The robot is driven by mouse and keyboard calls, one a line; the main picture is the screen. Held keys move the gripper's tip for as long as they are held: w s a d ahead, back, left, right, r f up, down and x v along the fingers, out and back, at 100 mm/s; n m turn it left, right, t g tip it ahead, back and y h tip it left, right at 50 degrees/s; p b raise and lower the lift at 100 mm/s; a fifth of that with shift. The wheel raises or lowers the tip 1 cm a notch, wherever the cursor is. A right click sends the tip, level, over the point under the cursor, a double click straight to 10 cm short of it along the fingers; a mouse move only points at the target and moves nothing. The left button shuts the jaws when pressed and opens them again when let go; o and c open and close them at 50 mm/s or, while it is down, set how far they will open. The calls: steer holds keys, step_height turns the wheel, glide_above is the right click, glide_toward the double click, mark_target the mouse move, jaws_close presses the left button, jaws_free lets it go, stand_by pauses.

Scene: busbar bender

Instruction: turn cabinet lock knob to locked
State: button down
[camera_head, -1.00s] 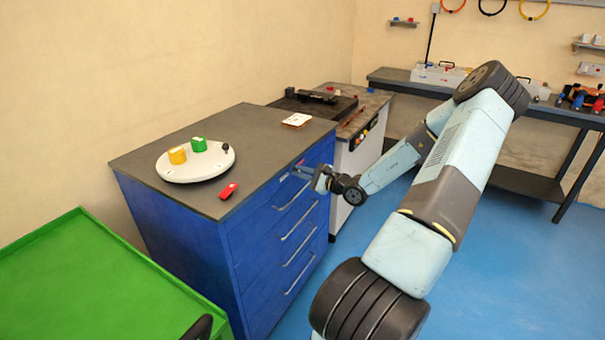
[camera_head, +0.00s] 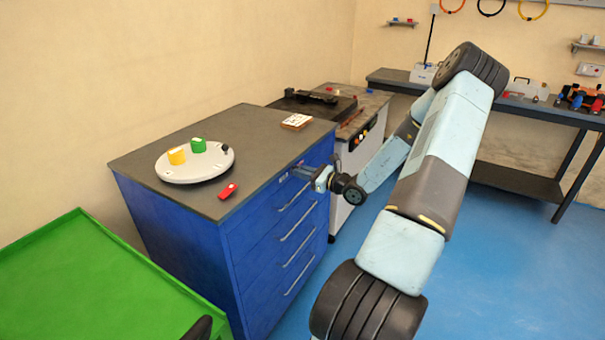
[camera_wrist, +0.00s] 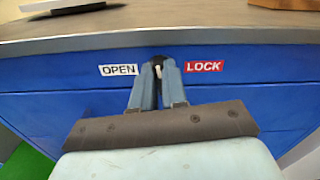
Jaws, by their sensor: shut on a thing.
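The blue cabinet (camera_head: 240,250) has a dark grey top and several drawers with bar handles. In the wrist view its lock knob (camera_wrist: 158,69) is a small dark piece with a light mark, just under the worktop edge, mostly hidden by my fingers. A white OPEN label (camera_wrist: 119,69) is left of the knob and a red LOCK label (camera_wrist: 204,66) is right of it. My gripper (camera_wrist: 158,72) is shut on the knob, its two fingers on either side. In the head view my gripper (camera_head: 304,172) is at the cabinet's top front edge. The knob's exact angle is hard to tell.
On the cabinet top are a round white plate (camera_head: 195,174) with yellow and green pieces, a red item (camera_head: 228,190) and a white card (camera_head: 297,121). A green table (camera_head: 90,285) stands front left. Blue floor (camera_head: 480,270) is clear at the right.

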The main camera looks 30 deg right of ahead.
steer(key=m, duration=1)
steer(key=shift+w+d+f, duration=0.15)
steer(key=shift+d, duration=0.25)
steer(key=shift+m, duration=0.4)
steer(key=c, duration=1.4)
jaws_free()
steer(key=shift+w, duration=0.1)
steer(key=shift+c, duration=0.2)
steer(key=v, duration=1.3)
steer(key=shift+s+d, duration=0.2)
steer(key=shift+s, duration=0.15)
